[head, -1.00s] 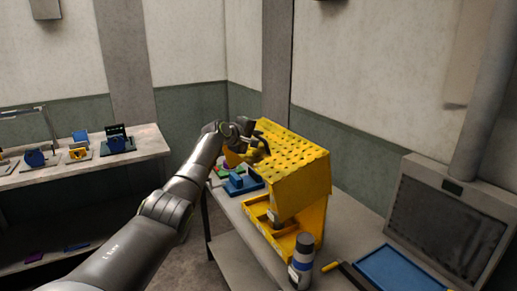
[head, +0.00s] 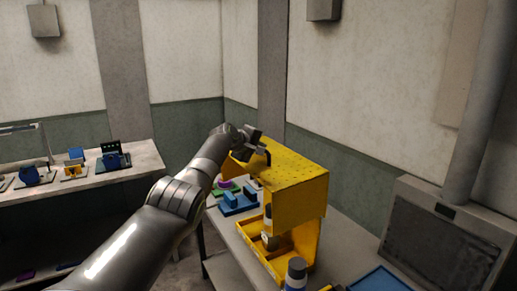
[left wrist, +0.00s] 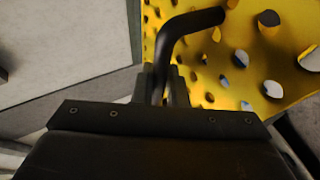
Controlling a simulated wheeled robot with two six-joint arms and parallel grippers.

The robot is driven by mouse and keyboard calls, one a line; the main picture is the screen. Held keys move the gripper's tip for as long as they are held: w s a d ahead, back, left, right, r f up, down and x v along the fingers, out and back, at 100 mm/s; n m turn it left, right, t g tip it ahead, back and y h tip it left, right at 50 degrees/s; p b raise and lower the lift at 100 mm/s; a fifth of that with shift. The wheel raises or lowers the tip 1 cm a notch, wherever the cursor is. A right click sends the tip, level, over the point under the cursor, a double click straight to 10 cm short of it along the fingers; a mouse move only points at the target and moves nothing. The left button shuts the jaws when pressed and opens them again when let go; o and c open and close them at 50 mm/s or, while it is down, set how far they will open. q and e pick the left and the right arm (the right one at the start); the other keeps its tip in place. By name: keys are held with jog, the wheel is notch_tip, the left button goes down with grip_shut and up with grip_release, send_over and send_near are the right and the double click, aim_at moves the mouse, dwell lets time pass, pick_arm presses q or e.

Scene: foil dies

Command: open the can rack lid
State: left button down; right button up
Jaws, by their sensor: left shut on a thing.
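The can rack (head: 306,245) is a yellow stand on the table, with its yellow perforated lid (head: 295,168) over the top. A dark bent handle (head: 268,158) stands at the lid's left edge. My left gripper (head: 258,147) is at that edge, shut on the handle. In the left wrist view the gripper (left wrist: 166,92) closes around the lower part of the handle (left wrist: 190,22), close to the holed lid (left wrist: 275,75). A can (head: 267,225) shows inside the rack below the lid. The lid's far edge and hinge are hidden from me. My right gripper is out of view.
A blue block (head: 238,202) lies left of the rack. A dark-screened grey unit (head: 445,235) stands right. Another bench (head: 135,175) is at left.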

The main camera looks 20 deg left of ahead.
pick_arm(q)
jog(key=c, duration=1.5)
grip_release()
jog(key=shift+w+d+f, duration=0.1)
jog(key=shift+d, duration=0.05)
jog(key=shift+o, duration=0.2)
jog(key=shift+s+a+r+b, duration=0.3)
jog(key=shift+s+b, duration=0.15)
jog(key=shift+s, duration=0.1)
jog(key=shift+b+v, duration=0.75)
jog(key=shift+v, duration=0.8)
jog(key=b+v, duration=0.5)
jog(key=v, duration=0.8)
jog(key=shift+d, duration=0.2)
